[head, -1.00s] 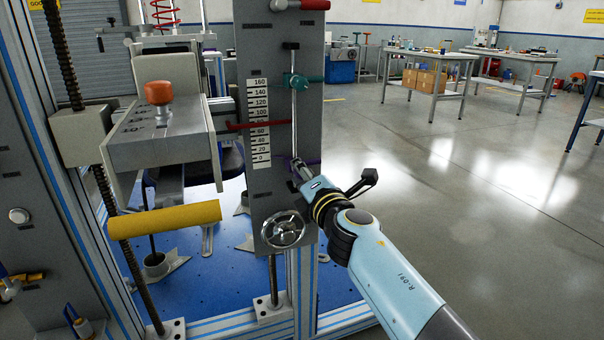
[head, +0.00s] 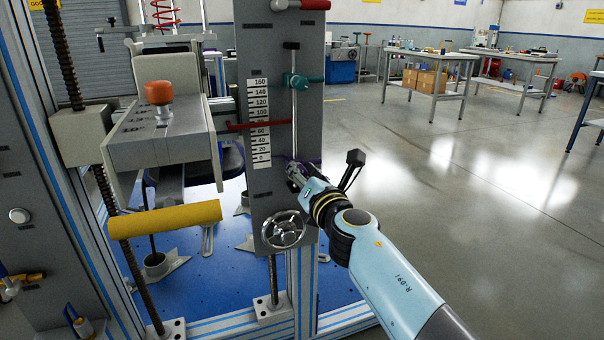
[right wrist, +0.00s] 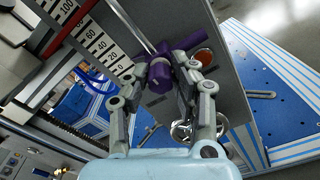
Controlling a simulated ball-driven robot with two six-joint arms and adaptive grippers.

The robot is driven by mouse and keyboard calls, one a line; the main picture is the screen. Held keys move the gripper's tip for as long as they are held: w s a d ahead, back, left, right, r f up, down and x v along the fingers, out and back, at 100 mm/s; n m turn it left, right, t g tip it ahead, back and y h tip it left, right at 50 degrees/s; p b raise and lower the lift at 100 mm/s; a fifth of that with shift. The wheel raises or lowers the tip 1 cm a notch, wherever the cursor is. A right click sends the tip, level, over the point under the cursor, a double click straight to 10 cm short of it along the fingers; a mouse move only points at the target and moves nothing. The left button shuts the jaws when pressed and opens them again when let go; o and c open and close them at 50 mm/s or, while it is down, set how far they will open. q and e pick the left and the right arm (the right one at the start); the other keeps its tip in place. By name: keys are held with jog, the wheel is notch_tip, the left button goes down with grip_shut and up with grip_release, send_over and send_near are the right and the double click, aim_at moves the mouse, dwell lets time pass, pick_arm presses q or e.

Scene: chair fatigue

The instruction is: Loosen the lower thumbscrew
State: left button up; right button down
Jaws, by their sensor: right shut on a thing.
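The lower thumbscrew (right wrist: 158,80) is purple and sits on a purple clamp (right wrist: 200,58) on the thin vertical rod of the grey scale plate. My right gripper (right wrist: 163,74) is shut on the thumbscrew, one finger on each side, in the right wrist view. In the head view my right gripper (head: 294,172) reaches the low end of the rod from the right and hides most of the purple clamp. The upper clamp (head: 300,81) is teal and sits higher on the same rod. My left gripper is not in view.
A chrome handwheel (head: 283,230) is just below my right gripper. A red pointer (head: 258,125) crosses the scale (head: 260,123). A yellow padded bar (head: 165,219) is at the left. The floor to the right is open, with workbenches (head: 430,62) farther back.

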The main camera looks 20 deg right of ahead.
jog(key=shift+f, duration=0.1)
jog(key=c, duration=1.1)
grip_release()
